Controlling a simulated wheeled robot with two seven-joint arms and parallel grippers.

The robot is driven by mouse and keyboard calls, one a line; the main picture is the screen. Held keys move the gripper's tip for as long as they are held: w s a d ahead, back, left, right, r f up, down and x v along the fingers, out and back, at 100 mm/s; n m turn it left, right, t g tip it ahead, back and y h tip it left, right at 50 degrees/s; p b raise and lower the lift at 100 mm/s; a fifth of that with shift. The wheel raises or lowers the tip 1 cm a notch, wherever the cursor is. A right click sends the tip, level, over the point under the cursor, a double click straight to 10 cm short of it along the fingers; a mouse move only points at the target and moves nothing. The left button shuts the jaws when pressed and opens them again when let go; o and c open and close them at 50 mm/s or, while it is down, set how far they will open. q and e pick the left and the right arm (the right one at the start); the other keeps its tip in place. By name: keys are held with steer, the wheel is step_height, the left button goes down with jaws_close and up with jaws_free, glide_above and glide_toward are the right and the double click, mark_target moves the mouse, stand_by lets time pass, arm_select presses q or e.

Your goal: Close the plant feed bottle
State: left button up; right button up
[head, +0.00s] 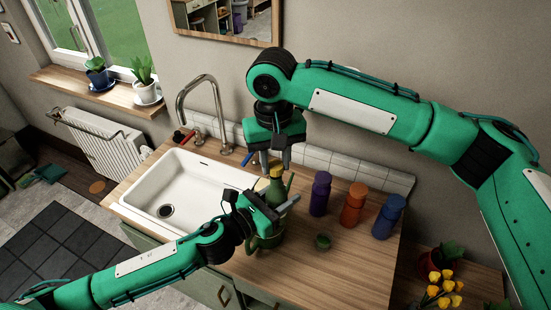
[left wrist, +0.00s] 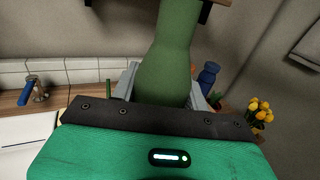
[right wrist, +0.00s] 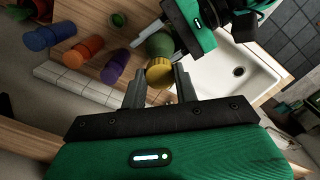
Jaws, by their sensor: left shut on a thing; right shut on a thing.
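The plant feed bottle is green (head: 271,188) and stands upright at the counter's front, in the jaws of my left gripper (head: 278,192). In the left wrist view its body (left wrist: 165,70) rises between the fingers and narrows upward. My right gripper (head: 276,167) comes from above and is shut on a yellow cap (right wrist: 159,73). In the head view the cap (head: 277,171) is right over the bottle's neck. I cannot tell whether it touches or sits on the neck. In the right wrist view the bottle (right wrist: 160,44) shows beyond the cap.
Purple (head: 321,193), orange (head: 352,205) and blue (head: 388,217) bottles stand to the right. A small green object (head: 322,241) lies in front of them on the wooden counter (head: 345,258). A white sink (head: 180,172) and faucet (head: 210,95) are left. A tiled strip (head: 335,165) runs behind.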

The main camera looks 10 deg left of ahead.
mark_target(277, 199)
steer(key=shift+f, duration=0.7)
steer(key=shift+f, duration=0.55)
steer(key=m, duration=0.5)
steer(key=shift+s+m, duration=0.1)
steer(key=shift+m, duration=0.3)
steer(key=m, duration=0.4)
steer(key=shift+m, duration=0.4)
steer(key=m, duration=0.6)
steer(key=shift+m, duration=0.3)
steer(key=m, duration=0.5)
steer(key=o, duration=0.9)
